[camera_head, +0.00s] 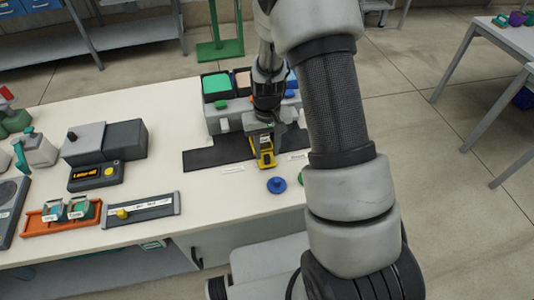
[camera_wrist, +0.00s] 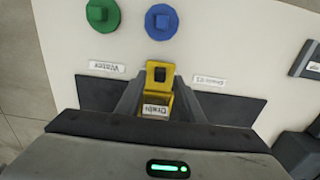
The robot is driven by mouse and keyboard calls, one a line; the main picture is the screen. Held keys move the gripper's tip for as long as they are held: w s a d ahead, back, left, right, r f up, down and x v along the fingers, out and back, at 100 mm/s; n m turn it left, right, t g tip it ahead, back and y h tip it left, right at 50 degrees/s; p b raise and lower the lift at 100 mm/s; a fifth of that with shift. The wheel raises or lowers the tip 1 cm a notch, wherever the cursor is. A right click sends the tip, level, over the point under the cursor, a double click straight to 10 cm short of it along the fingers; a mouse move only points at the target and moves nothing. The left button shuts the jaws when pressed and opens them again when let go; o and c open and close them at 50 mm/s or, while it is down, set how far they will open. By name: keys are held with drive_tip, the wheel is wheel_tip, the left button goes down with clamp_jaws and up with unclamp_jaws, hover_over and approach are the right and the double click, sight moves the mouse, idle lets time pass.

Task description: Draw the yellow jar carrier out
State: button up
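The yellow jar carrier (camera_head: 265,153) stands at the front of the dark mat, below my gripper (camera_head: 262,133). In the wrist view the yellow jar carrier (camera_wrist: 160,76) shows a dark slot in its upright tab and a white label at its near end. My gripper (camera_wrist: 158,92) has its two grey fingers apart, one on each side of the carrier. Their tips lie close to its sides. I cannot tell whether they touch it. The carrier's far part is hidden behind my gripper in the head view.
A blue knob (camera_wrist: 162,22) and a green knob (camera_wrist: 102,15) are in front of the dark mat (camera_head: 208,157). A grey housing with a green-topped bin (camera_head: 216,84) stands behind. Grey boxes (camera_head: 124,138) and an orange tray (camera_head: 45,226) lie left. The bench between is clear.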

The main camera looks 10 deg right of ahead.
drive_tip(key=shift+f, duration=1.1)
clamp_jaws()
drive_tip(key=shift+a, duration=0.1)
drive_tip(key=a+b, duration=0.1)
drive_tip(key=a, duration=2.1)
drive_tip(key=shift+a+r, duration=0.1)
drive_tip(key=shift+a, duration=0.1)
